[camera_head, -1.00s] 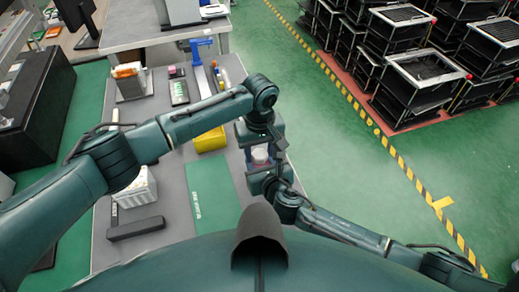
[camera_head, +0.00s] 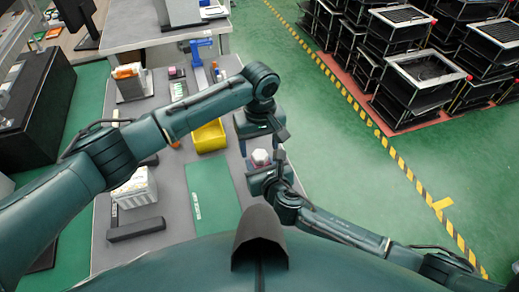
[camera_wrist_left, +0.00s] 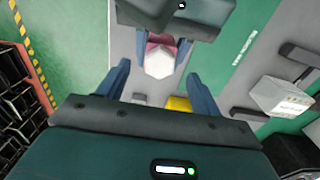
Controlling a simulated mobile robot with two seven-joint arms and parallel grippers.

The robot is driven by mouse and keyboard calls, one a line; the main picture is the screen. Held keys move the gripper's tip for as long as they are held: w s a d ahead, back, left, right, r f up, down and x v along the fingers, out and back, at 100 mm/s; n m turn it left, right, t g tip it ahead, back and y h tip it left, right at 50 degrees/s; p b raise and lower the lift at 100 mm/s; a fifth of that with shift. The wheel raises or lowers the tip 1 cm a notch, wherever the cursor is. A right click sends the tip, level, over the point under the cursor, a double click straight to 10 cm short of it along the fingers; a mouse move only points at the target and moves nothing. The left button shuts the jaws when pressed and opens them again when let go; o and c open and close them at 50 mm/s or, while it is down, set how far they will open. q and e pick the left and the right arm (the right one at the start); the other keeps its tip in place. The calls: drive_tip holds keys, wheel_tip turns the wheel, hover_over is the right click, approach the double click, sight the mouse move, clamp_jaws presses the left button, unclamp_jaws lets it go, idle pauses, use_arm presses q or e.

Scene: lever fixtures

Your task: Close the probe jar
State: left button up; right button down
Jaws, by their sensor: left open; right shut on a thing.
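The probe jar (camera_head: 261,157) has a pinkish-red body and a white top. The left wrist view shows the white angular top (camera_wrist_left: 160,63) above the pink part (camera_wrist_left: 160,40); I cannot tell how tightly it sits. My right gripper (camera_head: 262,172) is shut on the jar and holds it near the table's right edge. It also shows at the top of the left wrist view (camera_wrist_left: 178,15), hiding part of the jar. My left gripper (camera_head: 262,137) is open beside the jar. In its wrist view, the white top appears between the two spread blue fingers, apart from both.
A yellow bin (camera_head: 209,136) and a green mat (camera_head: 212,192) lie on the grey table to the left. A white box (camera_head: 134,188) and a dark bar (camera_head: 136,230) lie farther left. Green floor (camera_head: 345,150) is open on the right.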

use_arm(q)
drive_tip(key=shift+r, duration=0.75)
drive_tip(key=o, duration=0.6)
drive_tip(key=shift+c, duration=0.2)
wheel_tip(320, 180, up, 12)
use_arm(e)
drive_tip(key=c, duration=0.7)
unclamp_jaws()
drive_tip(key=shift+c, duration=0.2)
drive_tip(key=shift+s, duration=0.1)
